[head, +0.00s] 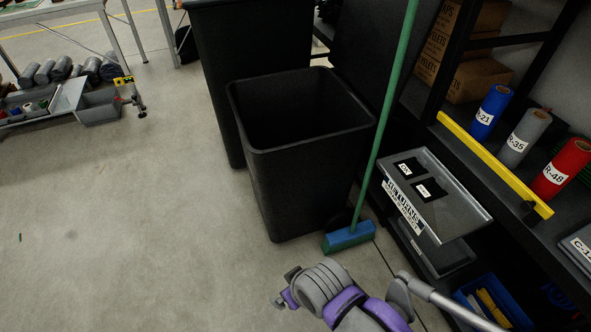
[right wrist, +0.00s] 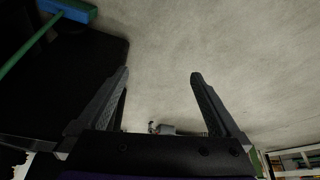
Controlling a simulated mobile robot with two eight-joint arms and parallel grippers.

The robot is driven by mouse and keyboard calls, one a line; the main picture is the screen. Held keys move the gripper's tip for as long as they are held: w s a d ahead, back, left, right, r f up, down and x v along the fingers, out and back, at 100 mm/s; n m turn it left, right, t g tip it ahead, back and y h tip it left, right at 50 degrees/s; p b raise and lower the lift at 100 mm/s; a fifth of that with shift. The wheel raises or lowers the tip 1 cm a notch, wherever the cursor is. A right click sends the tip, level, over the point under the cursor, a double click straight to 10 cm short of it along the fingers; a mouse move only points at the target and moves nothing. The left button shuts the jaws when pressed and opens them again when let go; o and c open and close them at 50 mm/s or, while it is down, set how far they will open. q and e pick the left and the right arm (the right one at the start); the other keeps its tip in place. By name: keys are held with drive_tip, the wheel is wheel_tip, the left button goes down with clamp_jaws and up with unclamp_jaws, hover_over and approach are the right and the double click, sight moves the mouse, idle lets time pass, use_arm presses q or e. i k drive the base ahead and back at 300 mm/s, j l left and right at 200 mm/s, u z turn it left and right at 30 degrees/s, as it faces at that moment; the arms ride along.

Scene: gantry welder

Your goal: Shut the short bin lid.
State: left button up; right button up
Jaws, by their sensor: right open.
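The short bin (head: 305,175) is a black, open-topped bin standing on the floor in the middle of the head view. Its dark inside shows. A dark flat panel (head: 365,50) stands steeply up behind its right rim and looks like the lid, raised; its hinge is not clear. My right gripper (right wrist: 160,76) is open and empty in the right wrist view, with bare floor between its fingers. In the head view my right arm is low in the picture, in front of the bin and apart from it. My left gripper is not in view.
A taller black bin (head: 250,60) stands behind. A green-handled broom (head: 388,95) with a blue head leans close to the short bin's right side. A shelf with a yellow edge bar (head: 493,163) and a grey labelled tray (head: 450,200) are at right.

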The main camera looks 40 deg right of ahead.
sight(364, 43)
drive_tip(key=k+l+z, duration=0.15)
drive_tip(key=l+z, duration=0.2)
drive_tip(key=l, duration=0.4)
drive_tip(key=l+z, duration=0.35)
drive_tip(key=l, duration=0.35)
drive_tip(key=l+z, duration=0.4)
drive_tip(key=l, duration=0.4)
drive_tip(key=i+j+u, duration=0.1)
drive_tip(key=j, duration=0.3)
drive_tip(key=i+j, duration=0.1)
drive_tip(key=j, duration=0.35)
drive_tip(key=j+u, duration=0.15)
drive_tip(key=j, duration=0.25)
drive_tip(key=i+j+u, duration=0.1)
drive_tip(key=j, duration=0.3)
drive_tip(key=i, duration=0.1)
